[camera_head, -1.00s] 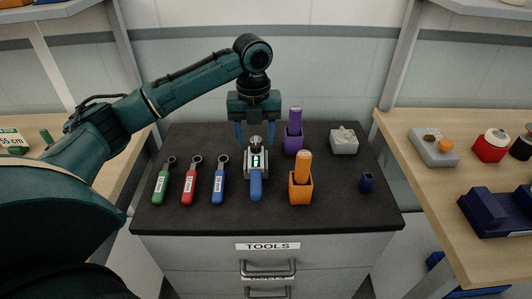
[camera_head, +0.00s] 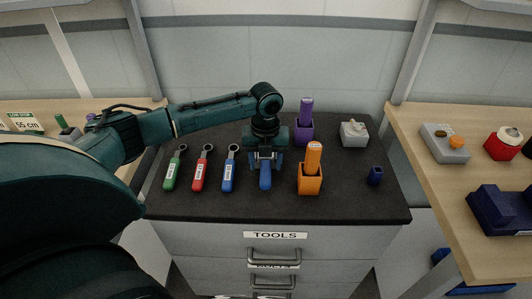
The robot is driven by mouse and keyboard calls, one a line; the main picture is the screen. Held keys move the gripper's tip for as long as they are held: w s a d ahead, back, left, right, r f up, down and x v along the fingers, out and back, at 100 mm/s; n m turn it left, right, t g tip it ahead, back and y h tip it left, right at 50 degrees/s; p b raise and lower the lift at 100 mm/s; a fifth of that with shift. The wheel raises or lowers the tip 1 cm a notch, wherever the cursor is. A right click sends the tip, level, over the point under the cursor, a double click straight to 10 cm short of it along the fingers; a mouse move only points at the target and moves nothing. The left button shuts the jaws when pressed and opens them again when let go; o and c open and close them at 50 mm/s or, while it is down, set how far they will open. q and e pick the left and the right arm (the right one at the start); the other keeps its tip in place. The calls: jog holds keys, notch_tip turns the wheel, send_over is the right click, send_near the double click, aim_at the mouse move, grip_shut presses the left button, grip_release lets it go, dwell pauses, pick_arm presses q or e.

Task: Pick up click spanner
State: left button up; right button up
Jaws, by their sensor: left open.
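The click spanner (camera_head: 265,177) lies on the black top of the tool cabinet (camera_head: 220,207), its blue handle toward me. Its head and grey display part are mostly hidden under my left gripper (camera_head: 265,162). My left gripper points down over the spanner, with its blue fingers apart, one on either side of the grey part. I cannot tell whether the fingers touch it. My right gripper is not in view.
Green (camera_head: 174,169), red (camera_head: 202,169) and blue (camera_head: 230,170) ring spanners lie left of the click spanner. An orange holder (camera_head: 310,180) stands close on the right, a purple holder (camera_head: 302,132) behind it. A grey block (camera_head: 354,134) and small blue holder (camera_head: 375,176) are farther right.

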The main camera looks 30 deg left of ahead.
pick_arm(q)
jog(key=shift+f, duration=0.15)
jog(key=shift+w, duration=0.1)
grip_shut()
dwell(0.4)
